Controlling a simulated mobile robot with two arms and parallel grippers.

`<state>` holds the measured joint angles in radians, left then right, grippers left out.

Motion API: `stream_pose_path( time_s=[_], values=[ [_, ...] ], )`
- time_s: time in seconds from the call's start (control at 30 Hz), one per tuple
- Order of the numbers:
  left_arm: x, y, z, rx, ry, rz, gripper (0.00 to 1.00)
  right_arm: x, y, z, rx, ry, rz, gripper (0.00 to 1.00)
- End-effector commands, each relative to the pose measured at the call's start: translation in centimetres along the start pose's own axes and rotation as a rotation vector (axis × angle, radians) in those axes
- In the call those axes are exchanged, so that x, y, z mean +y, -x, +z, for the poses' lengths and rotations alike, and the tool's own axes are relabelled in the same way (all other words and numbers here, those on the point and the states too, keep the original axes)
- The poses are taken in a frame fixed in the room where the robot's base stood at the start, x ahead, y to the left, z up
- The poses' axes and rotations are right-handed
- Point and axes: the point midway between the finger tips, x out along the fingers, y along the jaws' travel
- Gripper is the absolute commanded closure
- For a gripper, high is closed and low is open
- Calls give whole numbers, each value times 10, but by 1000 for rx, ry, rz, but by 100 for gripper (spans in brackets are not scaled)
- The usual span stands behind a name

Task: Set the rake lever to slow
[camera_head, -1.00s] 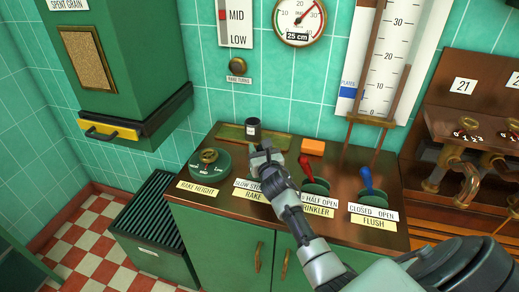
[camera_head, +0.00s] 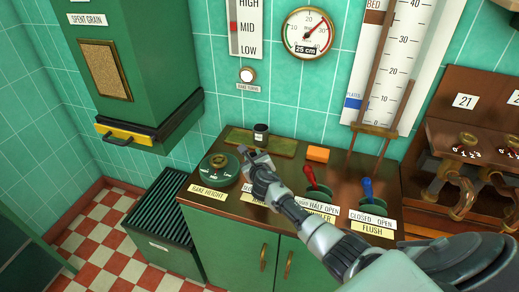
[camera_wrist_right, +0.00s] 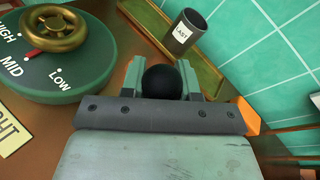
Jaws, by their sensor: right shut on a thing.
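The rake lever's black ball knob (camera_wrist_right: 161,82) sits between the two fingers of my right gripper (camera_wrist_right: 161,84) in the wrist view. The fingers are shut on it. In the head view my right gripper (camera_head: 254,160) is over the rake station, just right of the rake height dial (camera_head: 219,168), and covers the lever. My arm also hides most of the rake label plates. The round rake-turns lamp (camera_head: 247,75) on the wall is lit white. My left gripper is not in view.
A dark cup (camera_head: 261,134) stands behind the gripper on a tray. An orange block (camera_head: 317,154), the red sprinkler lever (camera_head: 311,177) and the blue flush lever (camera_head: 367,189) are to the right. The rake height dial (camera_wrist_right: 60,55) is close on the left in the wrist view.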

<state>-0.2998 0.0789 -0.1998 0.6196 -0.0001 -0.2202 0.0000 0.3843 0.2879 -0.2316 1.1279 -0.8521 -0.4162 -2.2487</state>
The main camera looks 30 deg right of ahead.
Motion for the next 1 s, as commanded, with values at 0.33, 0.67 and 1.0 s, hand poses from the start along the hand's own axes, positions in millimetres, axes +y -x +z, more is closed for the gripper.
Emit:
stream_pose_path(
  time_s=[0.33,0.67,1.0],
  values=[
    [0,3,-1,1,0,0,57,2,-1,-2,13,22,-1,100],
    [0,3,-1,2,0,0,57,2,-1,-1,12,19,-1,44],
    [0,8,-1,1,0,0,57,1,13,0,11,19,-1,44]
  ],
)
